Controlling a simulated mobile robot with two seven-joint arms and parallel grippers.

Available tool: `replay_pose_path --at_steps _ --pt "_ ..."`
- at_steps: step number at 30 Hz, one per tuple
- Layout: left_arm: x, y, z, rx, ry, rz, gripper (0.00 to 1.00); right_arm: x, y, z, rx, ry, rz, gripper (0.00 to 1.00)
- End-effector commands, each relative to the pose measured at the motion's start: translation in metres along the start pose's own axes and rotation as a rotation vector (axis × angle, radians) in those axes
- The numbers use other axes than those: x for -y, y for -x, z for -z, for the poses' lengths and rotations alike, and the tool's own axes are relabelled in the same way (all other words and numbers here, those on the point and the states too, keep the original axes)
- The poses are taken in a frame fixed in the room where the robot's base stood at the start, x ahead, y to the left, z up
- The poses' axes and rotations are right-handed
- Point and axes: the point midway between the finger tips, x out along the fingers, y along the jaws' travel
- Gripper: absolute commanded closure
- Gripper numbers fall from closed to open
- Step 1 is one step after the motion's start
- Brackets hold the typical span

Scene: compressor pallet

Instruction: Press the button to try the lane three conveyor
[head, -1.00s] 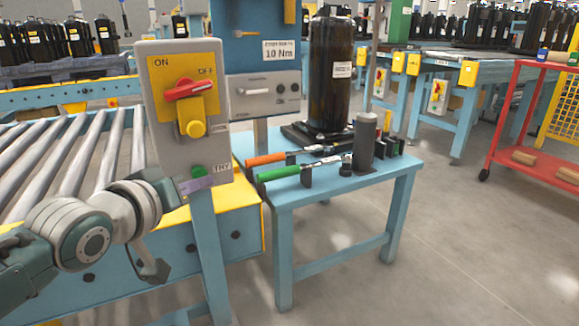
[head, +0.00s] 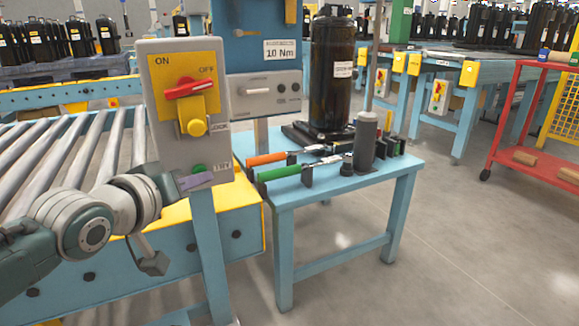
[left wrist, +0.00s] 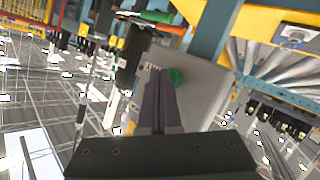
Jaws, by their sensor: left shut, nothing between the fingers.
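A grey control box (head: 160,135) stands on a blue post beside the roller conveyor. My right gripper is not in view.
A roller conveyor (head: 85,150) lies behind my left arm. A blue table (head: 340,188) right of the box holds a black compressor (head: 331,90) and tools with orange and green handles. A red cart (head: 535,120) stands at far right. The floor between is clear.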

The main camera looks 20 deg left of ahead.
Motion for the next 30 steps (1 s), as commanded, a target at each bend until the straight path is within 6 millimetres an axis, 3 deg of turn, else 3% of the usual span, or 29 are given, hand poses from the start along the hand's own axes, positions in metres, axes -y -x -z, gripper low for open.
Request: replay_pose_path --at_steps 23,30 --pt "0.0031 -0.0044 0.0036 -0.001 0.000 0.000 1.00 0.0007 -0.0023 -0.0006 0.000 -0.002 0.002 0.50" --pt "-0.0012 0.0011 0.0023 0.000 0.001 0.000 1.00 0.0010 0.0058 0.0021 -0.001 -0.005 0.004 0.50"
